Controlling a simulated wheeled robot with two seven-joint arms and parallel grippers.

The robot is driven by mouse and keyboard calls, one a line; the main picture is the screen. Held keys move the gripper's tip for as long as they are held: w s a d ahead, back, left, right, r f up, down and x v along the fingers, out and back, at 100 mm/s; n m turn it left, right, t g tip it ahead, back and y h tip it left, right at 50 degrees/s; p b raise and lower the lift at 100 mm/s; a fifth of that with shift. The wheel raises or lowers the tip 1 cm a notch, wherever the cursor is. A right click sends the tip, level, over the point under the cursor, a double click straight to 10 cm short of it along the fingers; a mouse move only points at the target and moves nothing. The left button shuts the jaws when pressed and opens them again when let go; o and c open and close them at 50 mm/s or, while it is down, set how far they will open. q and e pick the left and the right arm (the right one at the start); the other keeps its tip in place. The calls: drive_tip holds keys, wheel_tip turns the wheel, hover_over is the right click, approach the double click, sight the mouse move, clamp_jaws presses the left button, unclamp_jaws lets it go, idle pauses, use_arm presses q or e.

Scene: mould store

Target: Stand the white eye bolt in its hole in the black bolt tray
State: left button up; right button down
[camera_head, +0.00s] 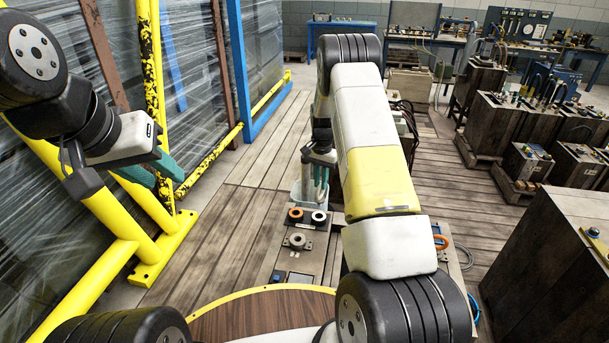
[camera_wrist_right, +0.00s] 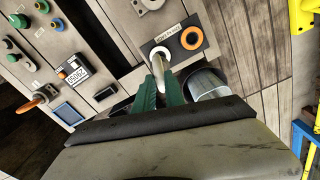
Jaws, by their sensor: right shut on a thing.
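The black bolt tray (camera_head: 308,226) lies on a grey bench top in the head view, with an orange-ringed hole and a white ring. It also shows in the right wrist view (camera_wrist_right: 205,48). My right gripper (camera_head: 320,197) is above the tray at the white ring. In the right wrist view, its green fingers (camera_wrist_right: 160,78) are shut on the white eye bolt (camera_wrist_right: 159,66), whose far end meets the white ring in the picture. Whether it is in the hole or just above, I cannot tell. My left gripper (camera_head: 160,174) is open and empty at the left, far from the tray.
A grey metal cylinder (camera_wrist_right: 207,84) stands close beside the right fingers. A grey round fitting (camera_head: 297,241) sits on the bench in front of the tray. Buttons and a small display (camera_wrist_right: 75,75) lie further along. Yellow rails (camera_head: 150,240) stand near my left gripper.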

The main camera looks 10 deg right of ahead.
sight(320, 198)
drive_tip(key=shift+f, duration=2.4)
drive_tip(key=shift+f, duration=0.55)
drive_tip(key=shift+f, duration=0.35)
drive_tip(key=shift+f, duration=0.55)
idle(0.3)
drive_tip(key=c, duration=1.3)
unclamp_jaws()
